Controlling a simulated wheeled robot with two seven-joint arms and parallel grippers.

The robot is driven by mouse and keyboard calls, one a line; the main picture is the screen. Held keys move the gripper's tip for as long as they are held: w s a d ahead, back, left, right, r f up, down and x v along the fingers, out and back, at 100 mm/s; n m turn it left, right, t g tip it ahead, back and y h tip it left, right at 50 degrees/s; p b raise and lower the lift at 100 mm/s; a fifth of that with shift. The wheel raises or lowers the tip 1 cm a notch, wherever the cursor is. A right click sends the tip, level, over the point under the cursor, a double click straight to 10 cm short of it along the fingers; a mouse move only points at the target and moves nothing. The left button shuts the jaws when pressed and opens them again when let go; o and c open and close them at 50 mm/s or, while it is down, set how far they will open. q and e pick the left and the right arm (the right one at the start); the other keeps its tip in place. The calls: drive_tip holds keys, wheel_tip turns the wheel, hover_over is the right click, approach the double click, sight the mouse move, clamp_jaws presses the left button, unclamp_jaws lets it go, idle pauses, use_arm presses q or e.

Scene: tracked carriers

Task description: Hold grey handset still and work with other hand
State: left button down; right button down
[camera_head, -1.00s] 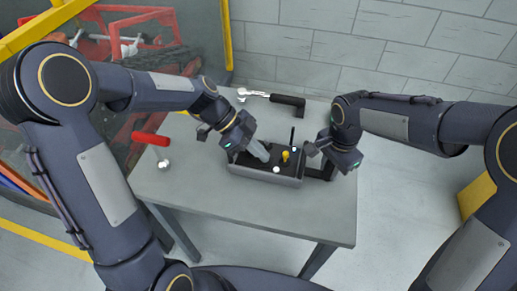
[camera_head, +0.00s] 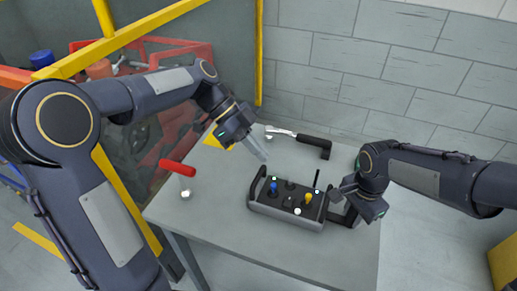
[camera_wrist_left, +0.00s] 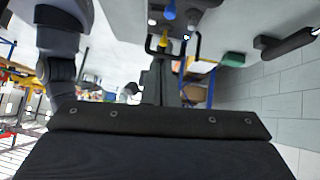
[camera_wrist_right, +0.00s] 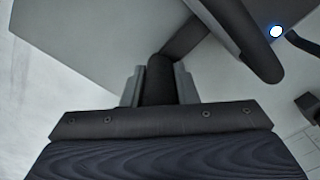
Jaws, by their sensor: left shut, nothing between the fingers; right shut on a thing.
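The grey handset (camera_head: 285,217) lies on the table with a blue stick (camera_head: 274,188), a yellow stick (camera_head: 308,199), a white knob (camera_head: 297,211) and a thin black antenna. My right gripper (camera_head: 340,195) is at its right end. In the right wrist view its fingers are closed around a dark bar (camera_wrist_right: 160,82) of the handset. My left gripper (camera_head: 263,157) is shut and empty, above the table behind the handset and apart from it. In the left wrist view the handset shows at the top, with the blue stick (camera_wrist_left: 169,10) and the yellow stick (camera_wrist_left: 164,41).
A tool with a black grip (camera_head: 313,141) lies on the table (camera_head: 215,215) behind the handset. A red-handled tool (camera_head: 178,168) is at the left of the table. A yellow frame (camera_head: 104,45) stands at the left. The front of the table is clear.

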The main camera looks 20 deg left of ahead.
use_arm(q)
drive_tip(key=shift+s, duration=0.15)
drive_tip(key=shift+s+r, duration=0.1)
drive_tip(key=shift+s, duration=0.2)
idle(0.3)
hover_over(288, 202)
drive_tip(key=a, duration=0.2)
wheel_tip(288, 202, down, 7)
drive_tip(key=shift+d, duration=0.1)
wheel_tip(288, 202, down, 3)
drive_tip(key=shift+s+r, duration=0.1)
drive_tip(key=shift+r, duration=0.1)
drive_tip(key=shift+f, duration=0.7)
